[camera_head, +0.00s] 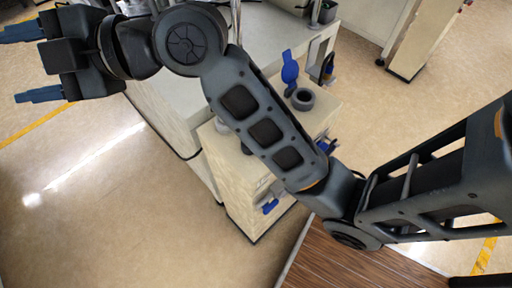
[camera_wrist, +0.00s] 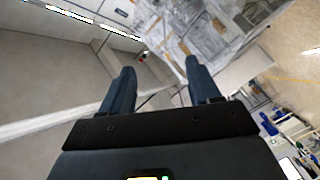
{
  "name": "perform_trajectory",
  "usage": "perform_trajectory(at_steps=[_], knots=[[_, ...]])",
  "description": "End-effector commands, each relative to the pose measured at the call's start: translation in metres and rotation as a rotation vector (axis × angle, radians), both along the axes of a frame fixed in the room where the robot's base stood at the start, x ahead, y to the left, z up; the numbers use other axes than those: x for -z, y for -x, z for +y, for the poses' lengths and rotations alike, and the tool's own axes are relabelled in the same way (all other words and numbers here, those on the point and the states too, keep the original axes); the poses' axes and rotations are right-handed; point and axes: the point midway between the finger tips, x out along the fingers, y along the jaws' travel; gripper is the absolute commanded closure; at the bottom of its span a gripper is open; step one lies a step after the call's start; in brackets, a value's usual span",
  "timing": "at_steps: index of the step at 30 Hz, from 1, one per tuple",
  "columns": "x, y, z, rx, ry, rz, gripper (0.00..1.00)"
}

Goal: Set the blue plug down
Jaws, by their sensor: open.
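My gripper (camera_head: 28,63) is at the upper left of the head view, raised over open floor. Its two dark blue fingers are spread apart with nothing between them. The wrist view also shows my gripper (camera_wrist: 160,75) open and empty. A blue upright piece with a rounded top (camera_head: 290,68) stands on the cream cabinet, well to the right of my gripper. I cannot tell whether it is the blue plug. A small blue piece (camera_head: 270,206) shows on the cabinet's front. No blue plug can be clearly made out.
The cream cabinet (camera_head: 232,188) is partly hidden behind my arm. A dark grey ring (camera_head: 302,99) lies on its top. A grey-topped bench (camera_head: 262,38) stands behind. A brown wooden surface (camera_head: 330,262) is at the bottom. The floor (camera_head: 110,210) at left is clear.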

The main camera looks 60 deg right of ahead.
Motion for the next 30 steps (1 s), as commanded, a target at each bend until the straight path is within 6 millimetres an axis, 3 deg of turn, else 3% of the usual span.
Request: perform_trajectory(at_steps=[8,14,22,30], knots=[[0.045,0.037,0.000,0.250,-0.483,0.161,0.38],[0.097,0.090,-0.012,0.434,-0.721,0.278,0.38],[0.160,0.194,-0.039,0.650,-0.883,0.387,0.38],[0.181,0.307,-0.079,0.750,-0.890,0.437,0.38]])
